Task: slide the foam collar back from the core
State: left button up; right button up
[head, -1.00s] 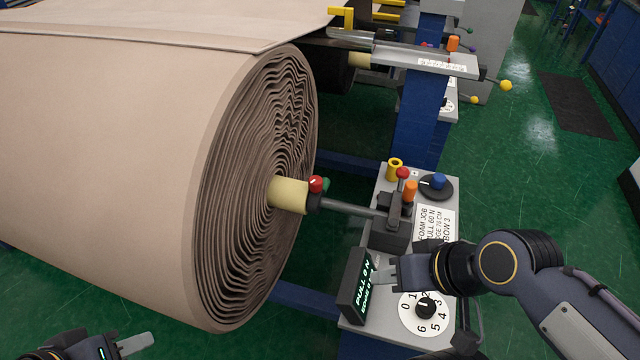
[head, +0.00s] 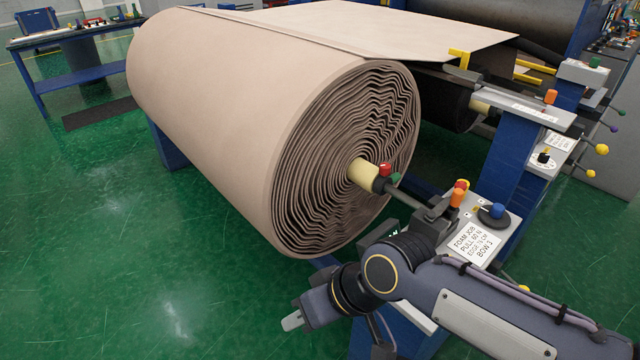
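A wide beige foam roll (head: 240,95) has a pale yellow core (head: 362,172) sticking out of its spiral end face. A dark collar (head: 383,186) with a red knob and a green knob sits on the steel shaft (head: 412,201), right against or very close to the core's end. My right gripper (head: 293,321) is low in the head view, below and left of the collar and well apart from it. Its pale fingertip shows, nothing is seen held, and its opening cannot be told. My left gripper is out of view.
Open green floor (head: 130,260) lies at left.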

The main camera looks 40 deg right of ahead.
aim_at(379, 183)
jog(key=k+l+u, duration=0.15)
jog(key=k+u, duration=0.15)
jog(key=u, duration=0.15)
jog(key=k+u, duration=0.3)
jog(key=u, duration=0.15)
jog(key=k+u, duration=0.3)
jog(key=u, duration=0.15)
jog(key=k+l+u, duration=0.2)
jog(key=k, duration=0.25)
jog(key=k+l+u, duration=0.2)
jog(key=k, duration=0.25)
jog(key=k+l+z, duration=0.15)
jog(key=l+z, duration=0.25)
jog(key=l, duration=0.55)
jog(key=l+z, duration=0.35)
jog(key=l, duration=0.6)
